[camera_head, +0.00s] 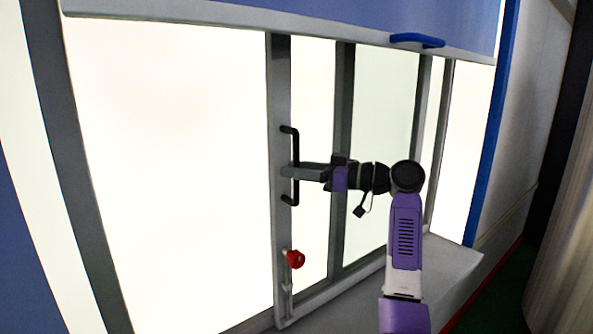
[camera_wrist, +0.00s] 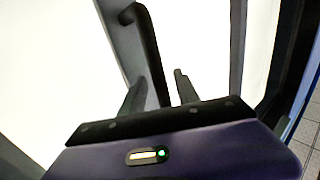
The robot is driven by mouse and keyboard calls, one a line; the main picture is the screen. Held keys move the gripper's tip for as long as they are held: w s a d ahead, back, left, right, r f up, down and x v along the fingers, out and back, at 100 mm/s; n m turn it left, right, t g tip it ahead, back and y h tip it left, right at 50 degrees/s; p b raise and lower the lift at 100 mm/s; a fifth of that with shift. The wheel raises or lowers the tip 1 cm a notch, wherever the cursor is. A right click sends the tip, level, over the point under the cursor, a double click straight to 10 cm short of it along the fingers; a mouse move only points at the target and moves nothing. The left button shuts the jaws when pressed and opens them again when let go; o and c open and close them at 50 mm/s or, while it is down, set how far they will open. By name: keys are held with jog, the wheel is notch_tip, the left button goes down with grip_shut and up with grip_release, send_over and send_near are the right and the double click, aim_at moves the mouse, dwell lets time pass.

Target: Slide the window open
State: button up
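The window's light panes fill most of the head view. A black vertical bar handle (camera_head: 296,146) is fixed on the grey upright frame (camera_head: 281,225) of the sliding window. The handle also shows in the wrist view (camera_wrist: 149,42), running down between my fingers. My gripper (camera_head: 290,171) reaches in from the right at the handle's middle, and its fingers cover that part. In the wrist view my gripper (camera_wrist: 160,83) has its two fingers apart, one on each side of the handle. A gap shows between the handle and the right finger. Contact with the left finger is unclear.
A red knob (camera_head: 296,259) sits low on the same frame. A blue blind (camera_head: 350,12) with a pale bottom rail and a blue handle (camera_head: 417,40) hangs above. A grey sill (camera_head: 450,275) runs below. A blue post and wall stand at the right.

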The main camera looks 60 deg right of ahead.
jog(key=b+v, duration=0.1)
jog(key=v, duration=0.6)
jog(key=shift+s, duration=0.4)
jog(key=shift+d+r, duration=0.1)
jog(key=shift+d, duration=0.05)
